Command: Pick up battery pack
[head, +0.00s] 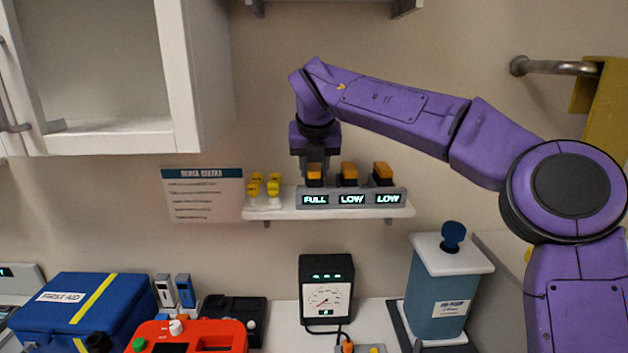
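Three battery packs with orange tops and dark bodies stand in a grey charger (352,197) on a white wall shelf. The left battery pack (314,174) is above a display reading FULL. The middle battery pack (348,171) and the right battery pack (382,171) are each above a display reading LOW. My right gripper (314,167) points down at the left battery pack, with its grey fingers at either side of the orange top. Whether the fingers touch it is too small to tell. My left gripper is out of view.
Yellow-topped vials (273,188) stand left of the charger, beside a wall sign (203,194). An open white cabinet (108,138) hangs at upper left. Below are a blue first aid case (60,310), a red device (190,335), a gauge (326,297) and a teal container (436,290).

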